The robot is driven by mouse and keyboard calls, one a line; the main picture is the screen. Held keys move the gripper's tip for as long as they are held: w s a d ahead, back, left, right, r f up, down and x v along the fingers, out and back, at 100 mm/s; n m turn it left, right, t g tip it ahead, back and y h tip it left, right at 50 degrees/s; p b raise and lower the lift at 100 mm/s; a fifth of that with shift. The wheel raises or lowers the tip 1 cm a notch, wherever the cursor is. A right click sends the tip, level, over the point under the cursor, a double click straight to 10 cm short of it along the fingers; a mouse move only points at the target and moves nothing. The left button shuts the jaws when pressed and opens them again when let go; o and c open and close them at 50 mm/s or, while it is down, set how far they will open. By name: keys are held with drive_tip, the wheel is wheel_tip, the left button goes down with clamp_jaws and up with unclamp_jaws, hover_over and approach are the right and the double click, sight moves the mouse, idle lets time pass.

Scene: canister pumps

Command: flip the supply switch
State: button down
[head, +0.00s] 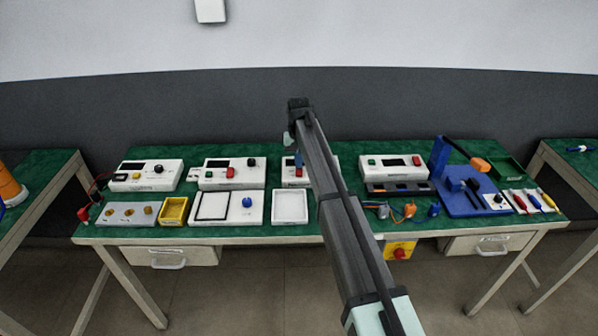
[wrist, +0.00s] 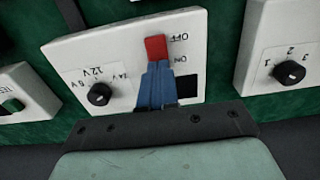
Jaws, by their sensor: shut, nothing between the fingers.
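The supply is a white box (wrist: 120,50) in the wrist view, with a black knob (wrist: 99,94) marked 12V and a red switch (wrist: 156,47). The words OFF and ON stand beside the switch, upside down in this view. The red part shows by OFF. My gripper (wrist: 157,68) is shut, its blue fingers together over the ON side, right against or just above the switch; I cannot tell if they touch. The fingers hide part of the switch, so its position is unclear. In the head view my arm covers much of the box, and the red switch (head: 299,172) shows below my gripper (head: 299,158).
Other white boxes stand on the green bench (head: 340,152): one left (head: 213,182) with a red switch, one right (head: 370,175). A white tray (head: 290,220) lies in front. A blue stand (head: 465,204) rises at right. A box with a knob (wrist: 291,72) is close in the wrist view.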

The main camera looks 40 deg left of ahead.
drive_tip(key=shift+f, duration=0.25)
drive_tip(key=shift+r, duration=0.15)
drive_tip(key=shift+r, duration=3.35)
